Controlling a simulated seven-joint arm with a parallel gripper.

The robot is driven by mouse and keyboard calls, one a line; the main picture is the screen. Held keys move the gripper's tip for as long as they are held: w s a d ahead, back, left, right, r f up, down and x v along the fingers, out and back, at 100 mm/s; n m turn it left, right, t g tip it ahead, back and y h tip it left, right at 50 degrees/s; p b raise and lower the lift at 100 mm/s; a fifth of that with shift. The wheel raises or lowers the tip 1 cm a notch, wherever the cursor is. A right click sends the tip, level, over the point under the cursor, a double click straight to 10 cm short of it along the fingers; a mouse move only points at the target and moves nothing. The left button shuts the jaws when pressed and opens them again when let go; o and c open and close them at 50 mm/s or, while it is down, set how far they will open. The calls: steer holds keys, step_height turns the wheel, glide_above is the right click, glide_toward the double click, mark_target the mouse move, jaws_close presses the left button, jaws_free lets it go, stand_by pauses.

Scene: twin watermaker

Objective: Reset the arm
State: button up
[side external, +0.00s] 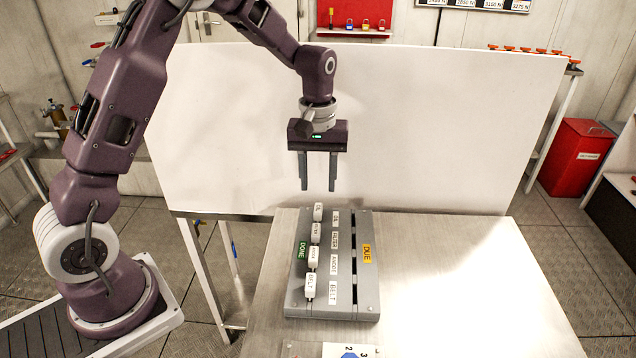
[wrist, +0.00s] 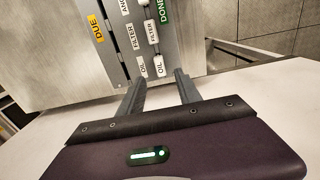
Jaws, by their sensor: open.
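My gripper (side external: 318,172) hangs over the far end of a grey board, fingers pointing down. It is open, with nothing between its fingers. In the wrist view my gripper (wrist: 158,88) shows its two fingers apart, with the board beyond them. The grey board (side external: 362,300) lies on the table. It has a green DONE label (side external: 302,251) at left and a yellow DUE label (side external: 367,254) at right. Several white tags, including a BELT tag (side external: 310,286) and an OIL tag (side external: 318,211), sit in the DONE-side slot. The DUE-side slot looks empty.
The metal table (side external: 450,290) is clear right of the board. A white panel (side external: 440,130) stands upright behind it. A card with numbers (side external: 350,351) lies at the table's front edge. A red bin (side external: 576,158) stands on the floor at right.

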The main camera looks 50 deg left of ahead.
steer(key=s+d+r+m+t, duration=0.3)
steer(key=s+d+r+m, duration=0.1)
steer(key=s+r, duration=0.9)
steer(key=s+d+r+m+t, duration=0.2)
steer(key=s+m, duration=0.3)
steer(key=s, duration=0.8)
steer(key=shift+s+r+t, duration=0.2)
steer(key=shift+s+t, duration=0.1)
steer(key=shift+s, duration=0.1)
